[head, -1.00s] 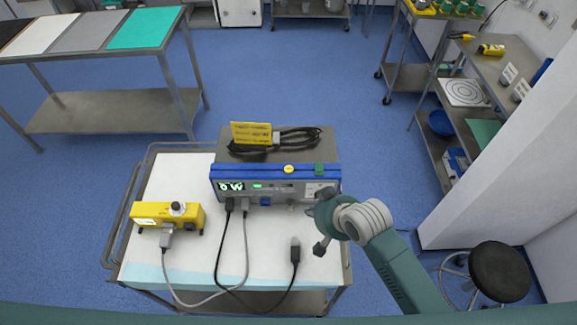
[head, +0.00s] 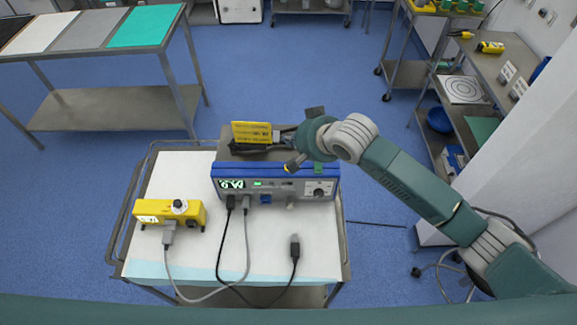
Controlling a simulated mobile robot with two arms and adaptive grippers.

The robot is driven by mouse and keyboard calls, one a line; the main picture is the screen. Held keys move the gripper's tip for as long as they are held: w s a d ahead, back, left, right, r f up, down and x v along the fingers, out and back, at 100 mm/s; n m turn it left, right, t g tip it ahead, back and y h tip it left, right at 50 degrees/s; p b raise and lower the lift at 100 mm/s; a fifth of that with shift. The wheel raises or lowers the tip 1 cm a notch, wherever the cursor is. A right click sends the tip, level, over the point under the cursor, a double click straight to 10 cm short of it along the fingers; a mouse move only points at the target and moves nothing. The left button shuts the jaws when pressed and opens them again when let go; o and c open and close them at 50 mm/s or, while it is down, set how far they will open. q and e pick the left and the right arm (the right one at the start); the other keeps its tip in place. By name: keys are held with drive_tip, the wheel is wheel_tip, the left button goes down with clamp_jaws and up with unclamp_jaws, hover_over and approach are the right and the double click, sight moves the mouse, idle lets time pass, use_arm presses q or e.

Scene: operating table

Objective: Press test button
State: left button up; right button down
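A blue and grey device (head: 225,172) stands at the back of the white-covered cart, with a lit green display (head: 231,184) and a dial (head: 319,191) on its front. A yellow button (head: 287,168) on its top edge is mostly hidden by the tip of my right gripper (head: 294,163). I cannot tell whether the tip touches it. The fingers are small and partly hidden, so their opening is unclear. No label reading "test" is legible. A yellow box (head: 170,213) with a round knob on top stands at the cart's left. My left gripper is out of view.
Grey and black cables (head: 247,262) run over the front of the cart, with a loose black plug (head: 295,248). The cart has a metal side rail (head: 128,213). A side table (head: 90,45) stands back left.

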drive_tip(key=shift+f, duration=0.1)
wheel_tip(320, 180, down, 7)
drive_tip(key=b, duration=0.8)
drive_tip(key=shift+f, duration=0.75)
drive_tip(key=shift+f, duration=0.15)
idle(0.4)
drive_tip(key=shift+f, duration=0.3)
